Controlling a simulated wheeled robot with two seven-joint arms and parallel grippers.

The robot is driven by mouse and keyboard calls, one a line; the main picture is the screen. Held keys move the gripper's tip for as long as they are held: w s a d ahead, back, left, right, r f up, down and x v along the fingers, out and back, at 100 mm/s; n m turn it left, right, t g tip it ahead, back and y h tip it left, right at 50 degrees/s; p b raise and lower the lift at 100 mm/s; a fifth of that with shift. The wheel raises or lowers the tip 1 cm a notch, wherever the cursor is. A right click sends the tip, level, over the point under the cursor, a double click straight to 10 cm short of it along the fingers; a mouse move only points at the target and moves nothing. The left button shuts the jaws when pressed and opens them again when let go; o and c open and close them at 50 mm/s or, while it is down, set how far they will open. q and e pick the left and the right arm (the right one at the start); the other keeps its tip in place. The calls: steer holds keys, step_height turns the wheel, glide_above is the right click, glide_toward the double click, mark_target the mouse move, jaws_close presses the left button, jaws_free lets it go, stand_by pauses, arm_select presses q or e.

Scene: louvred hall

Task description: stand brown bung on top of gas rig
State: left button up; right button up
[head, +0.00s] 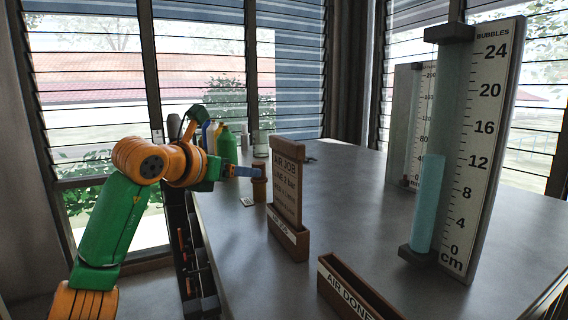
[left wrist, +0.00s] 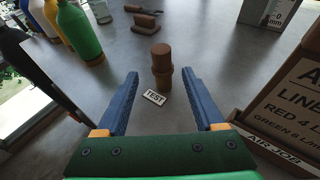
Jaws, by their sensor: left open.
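The brown bung (left wrist: 161,60) stands upright on the grey table, beside a small TEST label (left wrist: 154,97). It also shows in the head view as a brown cylinder (head: 259,186) left of the AIR JOB board. My left gripper (left wrist: 160,74) is open, with its blue fingers on either side of the bung and nothing seen gripped. In the head view the left gripper (head: 236,171) reaches in from the left. A tall gauge marked BUBBLES (head: 482,120), with a pale blue column, stands at the right. No label reading gas rig is visible. My right gripper is not in view.
The AIR JOB board (head: 287,190) stands close to the right of the bung. An AIR DONE holder (head: 345,290) is at the front edge. Bottles, including a green one (left wrist: 80,30), stand at the left. A second gauge (head: 408,120) stands further back. The middle of the table is clear.

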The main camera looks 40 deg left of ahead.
mark_target(258, 178)
arm_select(q)
steer(key=shift+w+a, duration=0.1)
steer(key=shift+w, duration=0.25)
steer(key=shift+d+r, duration=0.15)
steer(key=shift+d, duration=0.05)
steer(key=shift+s+d+r+p, duration=0.1)
steer(key=shift+d+r+p, duration=0.05)
steer(key=shift+p, duration=0.25)
steer(key=shift+w+a+f, duration=0.2)
steer(key=shift+w, duration=0.3)
steer(key=p+x, duration=0.3)
steer(key=x, duration=0.3)
steer(key=shift+w+a+f, duration=0.1)
steer(key=shift+w+f, duration=0.1)
steer(key=shift+w, duration=0.1)
steer(key=shift+s+r, duration=0.15)
steer(key=shift+s, duration=0.35)
steer(key=shift+w, duration=0.3)
steer(key=shift+c, duration=0.6)
jaws_close()
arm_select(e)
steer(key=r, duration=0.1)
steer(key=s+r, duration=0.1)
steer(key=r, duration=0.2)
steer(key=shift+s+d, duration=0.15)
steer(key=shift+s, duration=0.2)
